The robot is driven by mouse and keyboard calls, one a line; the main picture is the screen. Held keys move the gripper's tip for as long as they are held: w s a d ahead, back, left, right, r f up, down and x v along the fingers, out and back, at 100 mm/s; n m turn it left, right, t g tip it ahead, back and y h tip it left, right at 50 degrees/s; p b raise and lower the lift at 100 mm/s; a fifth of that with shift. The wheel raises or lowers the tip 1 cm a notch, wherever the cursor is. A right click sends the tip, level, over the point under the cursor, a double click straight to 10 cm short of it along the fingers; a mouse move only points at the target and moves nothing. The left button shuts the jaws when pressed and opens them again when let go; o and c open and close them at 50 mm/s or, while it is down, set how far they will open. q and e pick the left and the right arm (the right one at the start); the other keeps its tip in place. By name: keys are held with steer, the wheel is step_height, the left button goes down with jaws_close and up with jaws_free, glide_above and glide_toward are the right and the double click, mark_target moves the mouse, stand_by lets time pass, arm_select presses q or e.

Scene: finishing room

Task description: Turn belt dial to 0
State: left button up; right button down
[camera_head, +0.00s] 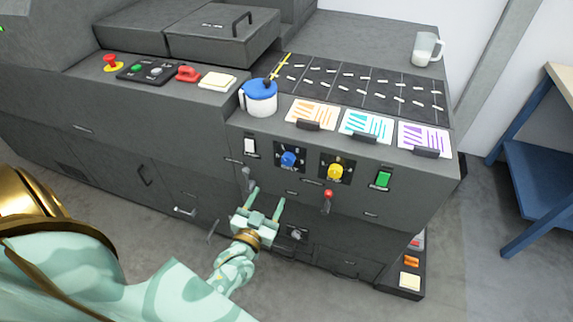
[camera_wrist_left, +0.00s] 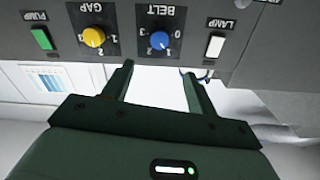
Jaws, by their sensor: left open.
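The blue belt dial (camera_head: 289,159) is on the front panel of the grey machine, on a dark plate. In the left wrist view the belt dial (camera_wrist_left: 160,40) shows upside down, with BELT and small numbers around it; I cannot tell which number it points to. My left gripper (camera_head: 267,197) is open and empty, below and in front of the dial, apart from it. In the left wrist view its two fingers (camera_wrist_left: 156,72) reach toward the panel, with the dial beyond the gap between them. My right gripper is not in view.
The yellow gap dial (camera_head: 335,171) is right of the belt dial. A white lamp switch (camera_head: 250,147) is to its left, a green pump switch (camera_head: 383,179) farther right. A red-knobbed lever (camera_head: 328,196) and a grey lever (camera_head: 246,176) stick out below. A blue-lidded pot (camera_head: 260,97) stands above.

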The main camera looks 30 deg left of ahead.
mark_target(287, 163)
arm_select(q)
steer(key=b+x, duration=0.2)
steer(key=x, duration=0.2)
steer(key=b+x, duration=0.1)
steer(key=x, duration=0.3)
steer(key=b+x, duration=0.2)
steer(key=x, duration=0.3)
steer(key=shift+f+b, duration=0.35)
steer(key=shift+w+a+r, duration=0.1)
steer(key=shift+w+r, duration=0.05)
steer(key=shift+w, duration=0.4)
steer(key=shift+r, duration=0.1)
steer(key=c, duration=1)
